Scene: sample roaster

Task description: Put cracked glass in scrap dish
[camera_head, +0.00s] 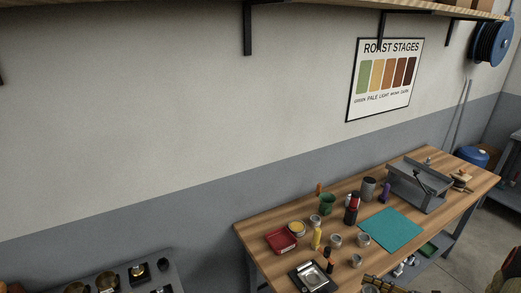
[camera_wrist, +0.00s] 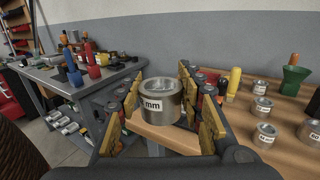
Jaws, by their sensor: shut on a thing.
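A short metal-rimmed cylinder (camera_wrist: 162,101) with a white label ending in "mm" sits between the yellow pads of my gripper (camera_wrist: 165,108) in the wrist view. My gripper is shut on it and holds it upright. No crack can be made out on it. In the head view, brass-coloured parts of my gripper (camera_head: 384,286) show at the bottom edge, right of the scale; the held cylinder cannot be told there. A red square dish (camera_head: 281,240), which may be the scrap dish, lies at the left end of the wooden bench.
Similar labelled cylinders (camera_wrist: 261,107) stand on the bench (camera_head: 254,229), near a yellow bottle (camera_head: 316,239), a green funnel (camera_head: 327,204) and a round tin (camera_head: 297,228). A scale (camera_head: 313,278) lies at the front. The teal mat (camera_head: 391,229) is bare.

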